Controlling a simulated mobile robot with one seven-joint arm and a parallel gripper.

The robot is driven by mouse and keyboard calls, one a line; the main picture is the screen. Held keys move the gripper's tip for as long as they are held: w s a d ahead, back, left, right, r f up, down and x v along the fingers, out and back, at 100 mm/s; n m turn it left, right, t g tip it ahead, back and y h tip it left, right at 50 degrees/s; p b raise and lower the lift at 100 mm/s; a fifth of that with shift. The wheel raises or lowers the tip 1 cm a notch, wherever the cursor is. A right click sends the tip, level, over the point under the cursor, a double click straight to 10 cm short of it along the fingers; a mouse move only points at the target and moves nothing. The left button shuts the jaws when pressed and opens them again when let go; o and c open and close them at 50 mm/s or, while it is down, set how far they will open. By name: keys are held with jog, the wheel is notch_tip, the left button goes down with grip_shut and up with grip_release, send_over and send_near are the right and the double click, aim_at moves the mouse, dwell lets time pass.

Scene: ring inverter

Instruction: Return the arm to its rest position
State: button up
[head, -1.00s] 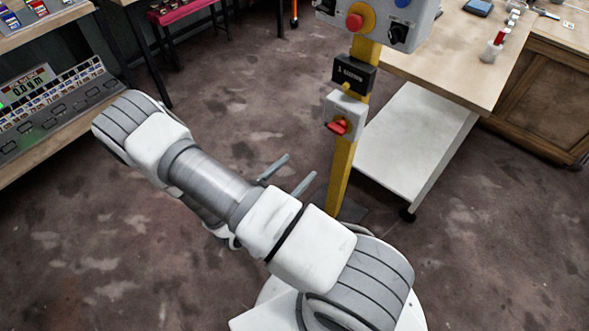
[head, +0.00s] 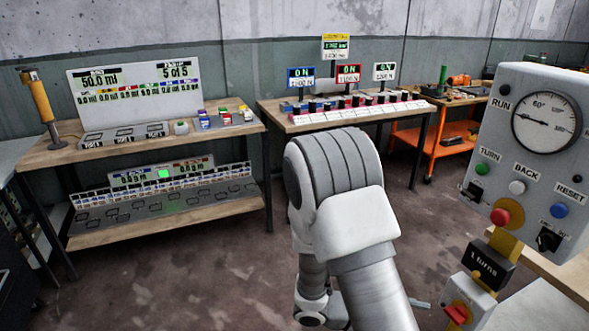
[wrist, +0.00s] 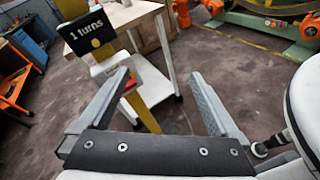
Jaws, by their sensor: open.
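My arm (head: 345,200) rises in the middle of the head view, its elbow in front of the floor and the back benches. My gripper (wrist: 161,74) shows in the wrist view with its two grey fingers wide apart and nothing between them. In the head view the gripper is mostly hidden behind the arm; only a small grey tip shows low at the right of the arm. A yellow post with a black "1 turns" sign (wrist: 88,30) stands just beyond the left finger in the wrist view. No rest position is marked in view.
A control panel (head: 535,150) with a dial and buttons stands close at right on the yellow post. A two-level bench (head: 240,200) is at left, a bench with "ON" displays (head: 290,124) behind the arm, an orange cart (head: 405,135) further back. Open floor (head: 230,265) lies between.

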jog(key=s+a+r+m+t+y+p, duration=0.2)
jog(key=s+a+r+m+y, duration=0.1)
jog(key=r, duration=0.7)
jog(key=s+a+r+m+t+y+p, duration=0.2)
jog(key=s+a+r+m+y+p, duration=0.1)
jog(key=r+y, duration=0.4)
jog(key=s+a+r+m+t+y+p, duration=0.2)
jog(key=r+m, duration=0.5)
jog(key=r, duration=0.5)
jog(key=s+a+y, duration=0.1)
jog(key=a+y, duration=0.1)
jog(key=a, duration=0.1)
jog(key=shift+r+t+y, duration=0.3)
jog(key=shift+y, duration=0.1)
